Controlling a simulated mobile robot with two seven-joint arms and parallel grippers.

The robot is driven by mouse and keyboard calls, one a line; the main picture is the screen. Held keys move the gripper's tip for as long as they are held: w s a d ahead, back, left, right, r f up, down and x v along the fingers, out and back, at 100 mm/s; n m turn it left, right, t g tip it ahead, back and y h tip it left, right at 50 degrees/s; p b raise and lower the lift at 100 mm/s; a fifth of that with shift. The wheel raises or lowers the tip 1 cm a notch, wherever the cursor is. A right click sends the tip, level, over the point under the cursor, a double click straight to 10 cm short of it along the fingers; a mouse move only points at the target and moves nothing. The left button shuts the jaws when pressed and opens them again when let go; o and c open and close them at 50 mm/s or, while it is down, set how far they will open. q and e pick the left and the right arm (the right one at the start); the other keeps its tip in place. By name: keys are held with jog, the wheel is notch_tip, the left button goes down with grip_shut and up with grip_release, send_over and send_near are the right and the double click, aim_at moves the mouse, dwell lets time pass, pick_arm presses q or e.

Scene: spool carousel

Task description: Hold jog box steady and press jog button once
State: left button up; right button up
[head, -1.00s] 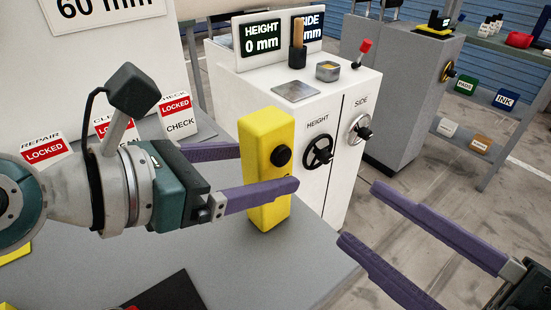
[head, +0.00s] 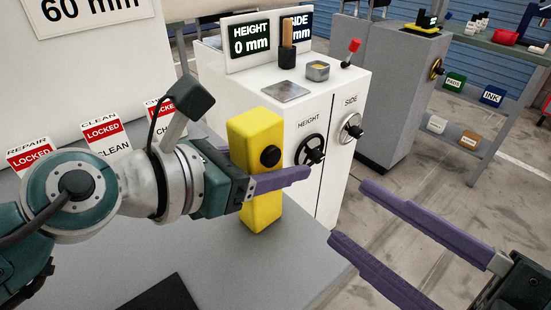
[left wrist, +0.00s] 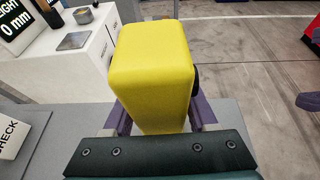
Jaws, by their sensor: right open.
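The yellow jog box (head: 256,205) stands upright on the grey table, with a round black button (head: 270,156) on its right-hand face. In the left wrist view the yellow box (left wrist: 153,75) fills the middle, and only a dark edge of the button shows at its right side. My left gripper (head: 262,170) reaches around the box from the left, one finger in front and one mostly hidden behind it. Its fingers look parted, one along each side; contact is hard to tell. My right gripper (head: 345,215) is open and empty, right of the box, pointing toward it.
A white cabinet (head: 330,95) with HEIGHT and SIDE handwheels stands close behind the box. Locked signs (head: 102,130) stand at the table's back left. A dark mat (head: 160,295) lies at the front. Open floor lies right of the table.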

pick_arm(q)
grip_shut()
pick_arm(e)
grip_shut()
dwell(0.5)
dwell(1.4)
